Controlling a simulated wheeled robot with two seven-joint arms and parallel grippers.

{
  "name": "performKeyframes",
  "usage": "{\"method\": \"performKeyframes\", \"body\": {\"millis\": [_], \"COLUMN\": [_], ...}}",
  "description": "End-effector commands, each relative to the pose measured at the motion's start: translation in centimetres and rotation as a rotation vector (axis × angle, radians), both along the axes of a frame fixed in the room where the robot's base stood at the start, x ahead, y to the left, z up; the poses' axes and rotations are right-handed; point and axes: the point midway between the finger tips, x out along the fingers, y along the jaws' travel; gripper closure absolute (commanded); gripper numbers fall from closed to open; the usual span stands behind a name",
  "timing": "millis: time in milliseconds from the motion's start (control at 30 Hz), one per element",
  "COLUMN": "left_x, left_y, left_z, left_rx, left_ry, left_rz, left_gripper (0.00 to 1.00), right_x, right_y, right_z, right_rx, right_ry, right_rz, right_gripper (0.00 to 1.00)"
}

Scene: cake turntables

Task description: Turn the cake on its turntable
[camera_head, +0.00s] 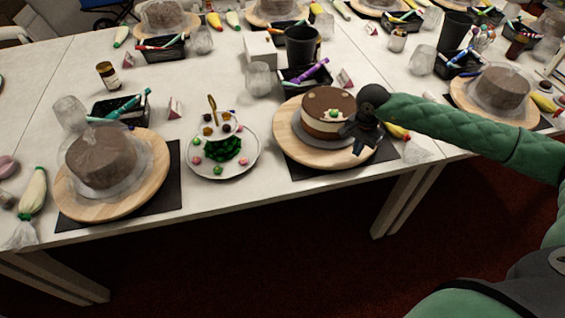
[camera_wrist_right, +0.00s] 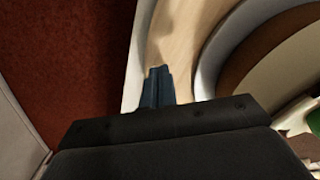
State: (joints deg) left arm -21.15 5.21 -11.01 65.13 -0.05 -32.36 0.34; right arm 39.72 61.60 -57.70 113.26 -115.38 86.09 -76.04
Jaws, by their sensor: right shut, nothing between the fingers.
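A round cake with a brown top and a cream side (camera_head: 329,109) stands on a wooden turntable (camera_head: 290,143) at the table's front edge. The turntable rests on a dark mat (camera_head: 300,172). My right gripper (camera_head: 358,148) is over the turntable's front right part, beside the cake. In the right wrist view its fingers (camera_wrist_right: 158,88) are together, empty, and close to the wooden rim (camera_wrist_right: 172,45). I cannot tell whether they touch the rim. The right arm hides part of the table behind it. My left gripper is not in view.
A plate of sweets (camera_head: 222,168) stands left of the turntable. Farther left, a covered cake (camera_head: 101,156) sits on another wooden turntable (camera_head: 150,180). A black tray of pens (camera_head: 303,80) and a white box (camera_head: 260,50) stand behind. A piping bag (camera_head: 413,150) lies at right.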

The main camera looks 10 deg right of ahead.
Motion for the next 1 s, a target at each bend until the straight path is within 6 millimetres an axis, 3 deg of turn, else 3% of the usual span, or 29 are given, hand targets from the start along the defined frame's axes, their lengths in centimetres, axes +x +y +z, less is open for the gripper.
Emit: {"method": "performKeyframes", "body": {"millis": [100, 567, 1000], "left_x": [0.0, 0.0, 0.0], "left_y": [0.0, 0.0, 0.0], "left_z": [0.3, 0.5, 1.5], "left_rx": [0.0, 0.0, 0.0], "left_ry": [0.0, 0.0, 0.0], "left_rz": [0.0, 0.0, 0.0], "left_gripper": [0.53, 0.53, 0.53], "right_x": [0.0, 0.0, 0.0], "right_y": [0.0, 0.0, 0.0], "right_z": [1.1, 1.9, 6.1], "right_rx": [-0.001, -0.001, 0.0], "right_ry": [0.001, 0.001, 0.0], "right_rz": [0.0, 0.0, -0.001], "right_gripper": [1.0, 1.0, 1.0]}}
